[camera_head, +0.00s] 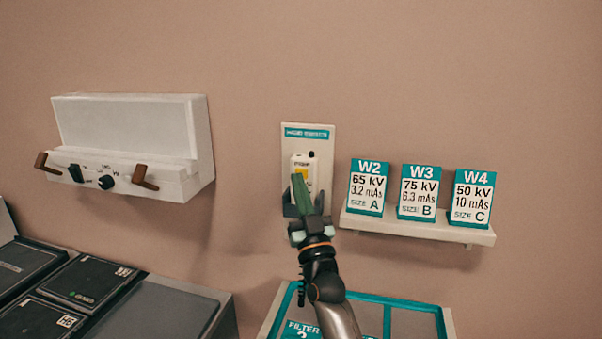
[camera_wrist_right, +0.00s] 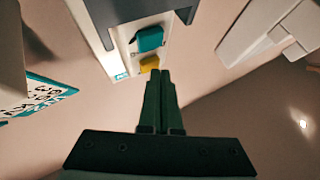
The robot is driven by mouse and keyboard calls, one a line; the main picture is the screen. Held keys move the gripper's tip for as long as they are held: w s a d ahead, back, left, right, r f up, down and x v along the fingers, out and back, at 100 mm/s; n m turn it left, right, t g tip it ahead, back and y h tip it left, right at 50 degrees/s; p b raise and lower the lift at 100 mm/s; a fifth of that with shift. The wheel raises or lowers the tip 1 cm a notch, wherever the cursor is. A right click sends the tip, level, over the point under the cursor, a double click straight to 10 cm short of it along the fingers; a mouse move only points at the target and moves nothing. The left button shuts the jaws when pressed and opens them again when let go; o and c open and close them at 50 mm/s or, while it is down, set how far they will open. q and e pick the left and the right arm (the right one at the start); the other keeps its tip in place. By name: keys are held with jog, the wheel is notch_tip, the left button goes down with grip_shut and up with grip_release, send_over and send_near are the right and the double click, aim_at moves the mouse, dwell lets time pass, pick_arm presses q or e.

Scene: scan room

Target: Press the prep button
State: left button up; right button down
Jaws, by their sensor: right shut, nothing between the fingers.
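A wall panel (camera_head: 322,134) with a teal label holds a white unit (camera_head: 311,164) marked PREP, though the small print is hard to read. A yellow button (camera_head: 302,173) sits on that unit, and it also shows in the right wrist view (camera_wrist_right: 149,64). My right gripper (camera_head: 297,178) is shut and empty, its green fingers in front of the unit and partly hiding the button. In the right wrist view the fingertips (camera_wrist_right: 160,73) are close to the yellow button; I cannot tell whether they touch. My left gripper is not in view.
A shelf (camera_head: 420,229) with cards W2 (camera_head: 368,187), W3 (camera_head: 418,192) and W4 (camera_head: 472,197) is right of the panel. A white wall box (camera_head: 125,125) with brown handles is at left. A teal-edged tray (camera_head: 397,301) lies below. A teal block (camera_wrist_right: 150,38) shows beyond the button.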

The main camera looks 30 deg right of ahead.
jog(key=shift+s+a, duration=0.4)
